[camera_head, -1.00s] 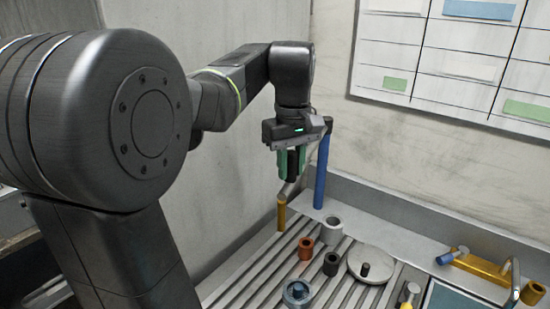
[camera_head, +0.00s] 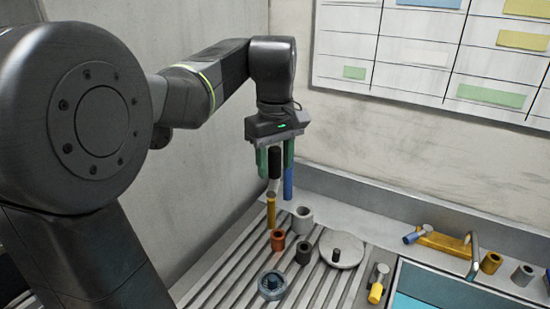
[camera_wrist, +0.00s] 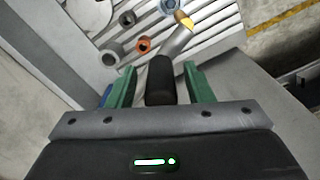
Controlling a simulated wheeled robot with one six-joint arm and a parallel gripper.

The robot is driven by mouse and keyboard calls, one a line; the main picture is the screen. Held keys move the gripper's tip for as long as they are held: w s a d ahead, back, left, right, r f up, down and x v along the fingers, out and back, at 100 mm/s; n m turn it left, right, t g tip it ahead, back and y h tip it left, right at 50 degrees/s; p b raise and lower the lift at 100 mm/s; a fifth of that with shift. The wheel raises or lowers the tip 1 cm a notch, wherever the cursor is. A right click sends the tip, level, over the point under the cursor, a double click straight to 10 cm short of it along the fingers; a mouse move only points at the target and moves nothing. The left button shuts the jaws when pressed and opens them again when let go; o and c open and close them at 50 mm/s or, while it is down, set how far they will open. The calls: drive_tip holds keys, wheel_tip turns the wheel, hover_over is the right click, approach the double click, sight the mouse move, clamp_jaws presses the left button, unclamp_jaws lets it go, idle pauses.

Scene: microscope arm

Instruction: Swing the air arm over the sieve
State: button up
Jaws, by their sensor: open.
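The air arm stands on a blue post (camera_head: 288,182) by the back wall. Its grey tube runs forward to a yellow nozzle (camera_head: 271,211) hanging above the ribbed bench; the nozzle also shows in the wrist view (camera_wrist: 186,20). My gripper (camera_head: 275,168) is open, with its green fingers on either side of the arm's black grip (camera_wrist: 160,80). Whether they touch it is unclear. The blue ring-shaped piece (camera_head: 271,286), which looks like the sieve, sits on the ribs in front, apart from the nozzle. The post is partly hidden behind a finger.
An orange cup (camera_head: 278,240), a black cup (camera_head: 303,253) and a grey cup (camera_head: 302,220) stand close to the nozzle. A grey disc with a black knob (camera_head: 337,253) lies to the right. A sink (camera_head: 392,287) and yellow fittings (camera_head: 447,243) are farther right.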

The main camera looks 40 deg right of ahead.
drive_tip(key=shift+r, duration=0.15)
wheel_tip(320, 180, up, 14)
drive_tip(key=shift+f, duration=0.2)
drive_tip(key=shift+f, duration=0.1)
idle(0.6)
wheel_tip(320, 180, down, 14)
drive_tip(key=shift+w+r, duration=0.1)
drive_tip(key=shift+a, duration=0.15)
idle(0.4)
drive_tip(key=shift+r, duration=0.1)
